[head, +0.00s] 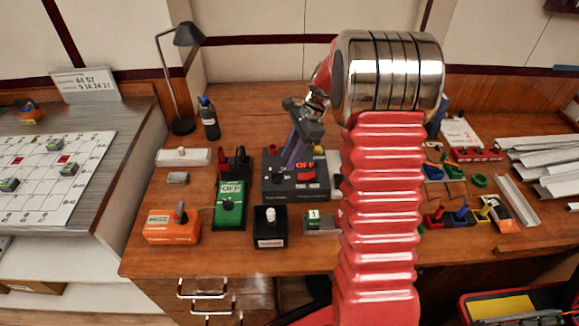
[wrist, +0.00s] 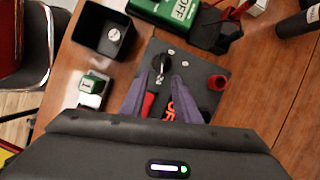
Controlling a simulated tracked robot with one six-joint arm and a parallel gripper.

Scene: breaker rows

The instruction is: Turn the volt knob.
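A dark control box (head: 312,190) stands on the bench with a red OFF switch (head: 305,165) and a small black knob (head: 277,177). I cannot read a volt label on it. In the wrist view the black knob (wrist: 161,64) stands on the box's grey face, with two pale round spots close by. My gripper (head: 289,165) is above the box, pointing down. In the wrist view its two purple fingers (wrist: 160,80) are apart, and the knob shows just beyond and between their tips. Contact cannot be told. The fingers partly cover the red switch (wrist: 170,108).
A red button (wrist: 217,82) sits on the same box. Close by are a green OFF box (head: 230,205), a black box with a white knob (head: 270,240), an orange box (head: 170,232) and a small green-and-white block (head: 318,224). Bare wood lies left of the lamp (head: 183,125).

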